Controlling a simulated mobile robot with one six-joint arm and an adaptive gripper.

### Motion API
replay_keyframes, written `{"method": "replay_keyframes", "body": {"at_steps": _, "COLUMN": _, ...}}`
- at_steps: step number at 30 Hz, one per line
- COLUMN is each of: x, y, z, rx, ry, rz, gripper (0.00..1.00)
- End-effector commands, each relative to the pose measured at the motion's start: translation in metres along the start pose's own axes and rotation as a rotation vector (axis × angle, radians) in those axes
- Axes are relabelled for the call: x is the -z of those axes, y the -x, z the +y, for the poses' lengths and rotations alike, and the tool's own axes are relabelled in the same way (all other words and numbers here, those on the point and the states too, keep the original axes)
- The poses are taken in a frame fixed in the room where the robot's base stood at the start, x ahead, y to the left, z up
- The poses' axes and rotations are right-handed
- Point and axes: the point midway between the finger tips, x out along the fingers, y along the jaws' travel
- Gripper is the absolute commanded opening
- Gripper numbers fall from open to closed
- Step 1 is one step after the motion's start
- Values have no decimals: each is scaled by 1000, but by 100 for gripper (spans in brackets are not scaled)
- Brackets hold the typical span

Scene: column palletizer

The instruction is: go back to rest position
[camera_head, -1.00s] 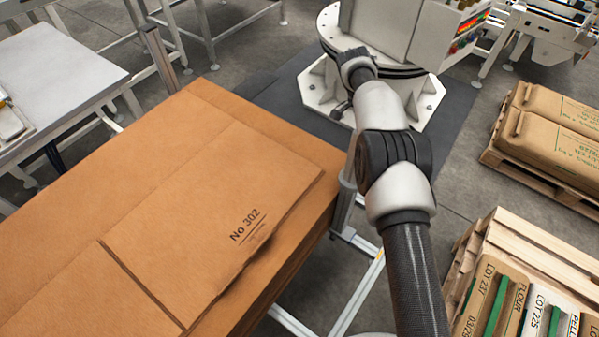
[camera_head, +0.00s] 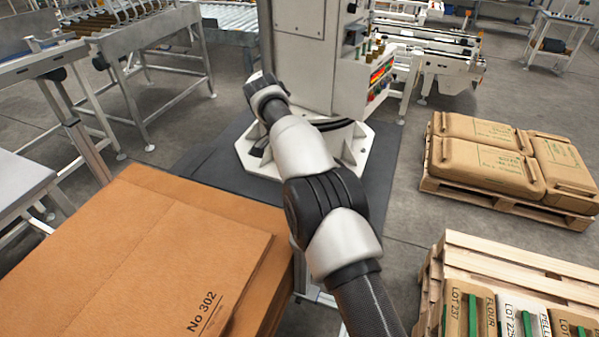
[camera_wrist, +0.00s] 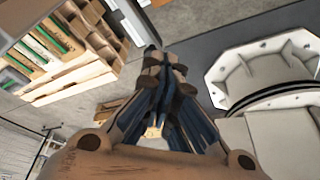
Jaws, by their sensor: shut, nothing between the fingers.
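My arm reaches from the upper middle of the head view down to the bottom edge, and its end is out of that view. My gripper (camera_wrist: 165,62) shows in the wrist view. Its fingers are together with nothing between them. It hangs in free air over the grey floor, apart from the pallet and the stacked cardboard.
Flat brown cardboard sheets (camera_head: 150,240) marked No 302 are stacked at the left. A pallet (camera_head: 500,262) with flour sacks is at lower right; another pallet (camera_head: 500,203) with brown sacks is behind it. A metal frame (camera_head: 150,85) stands upper left. Grey floor lies between.

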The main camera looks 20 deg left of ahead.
Motion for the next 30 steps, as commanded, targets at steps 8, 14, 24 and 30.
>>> {"method": "replay_keyframes", "body": {"at_steps": 8, "x": 0, "y": 4, "z": 0, "rx": 1, "ry": 0, "rz": 0, "gripper": 0}}
{"method": "replay_keyframes", "body": {"at_steps": 14, "x": 0, "y": 4, "z": 0, "rx": 1, "ry": 0, "rz": 0, "gripper": 0}}
{"method": "replay_keyframes", "body": {"at_steps": 24, "x": 51, "y": 57, "z": 31, "rx": 30, "ry": 78, "rz": -23, "gripper": 0}}
{"method": "replay_keyframes", "body": {"at_steps": 30, "x": 104, "y": 120, "z": 103, "rx": 76, "ry": 211, "rz": -48, "gripper": 0}}
